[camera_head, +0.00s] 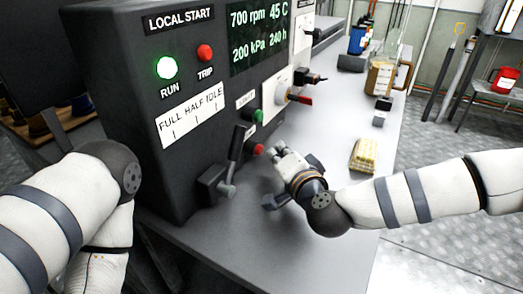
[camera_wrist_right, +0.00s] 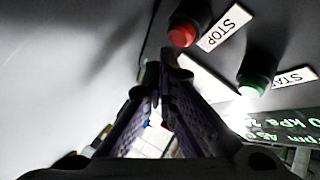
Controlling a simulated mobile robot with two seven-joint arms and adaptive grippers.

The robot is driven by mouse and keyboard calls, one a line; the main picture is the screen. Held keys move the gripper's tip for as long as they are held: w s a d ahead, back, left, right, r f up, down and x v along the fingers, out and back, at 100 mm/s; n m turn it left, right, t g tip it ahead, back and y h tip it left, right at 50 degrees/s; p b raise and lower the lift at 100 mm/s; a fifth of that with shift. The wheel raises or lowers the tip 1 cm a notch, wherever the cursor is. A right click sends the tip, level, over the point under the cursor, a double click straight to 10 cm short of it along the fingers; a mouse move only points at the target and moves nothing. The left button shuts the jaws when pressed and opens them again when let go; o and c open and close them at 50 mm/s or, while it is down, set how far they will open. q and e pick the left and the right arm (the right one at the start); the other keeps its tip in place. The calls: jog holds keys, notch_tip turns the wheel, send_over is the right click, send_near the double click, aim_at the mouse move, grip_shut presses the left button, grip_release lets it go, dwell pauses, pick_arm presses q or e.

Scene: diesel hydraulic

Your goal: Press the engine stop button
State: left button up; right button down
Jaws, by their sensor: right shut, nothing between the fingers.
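The red stop button (camera_head: 258,149) is low on the front of the dark control panel (camera_head: 120,85), below the green start button (camera_head: 258,115). In the right wrist view the red button (camera_wrist_right: 182,34) sits beside a white STOP label (camera_wrist_right: 224,27). My right gripper (camera_head: 280,155) is shut and empty, just right of the red button in the head view. In the wrist view its fingertips (camera_wrist_right: 168,68) are close to the button, and I see no contact. My left arm shows at the left, but its gripper is out of view.
A throttle lever (camera_head: 233,150) sticks out of the panel left of the red button. A red-handled lever (camera_head: 300,99) is farther back. The bench front is clear.

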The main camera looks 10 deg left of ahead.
jog(key=shift+a, duration=0.1)
dwell(0.6)
jog(key=shift+w+a, duration=0.15)
jog(key=shift+a, duration=0.15)
jog(key=shift+w+a, duration=0.2)
jog(key=shift+a, duration=0.3)
dwell(0.7)
jog(key=shift+s+d+r, duration=0.15)
jog(key=shift+s+d, duration=0.15)
jog(key=shift+d, duration=0.5)
jog(key=shift+d+f, duration=0.1)
jog(key=shift+f, duration=0.1)
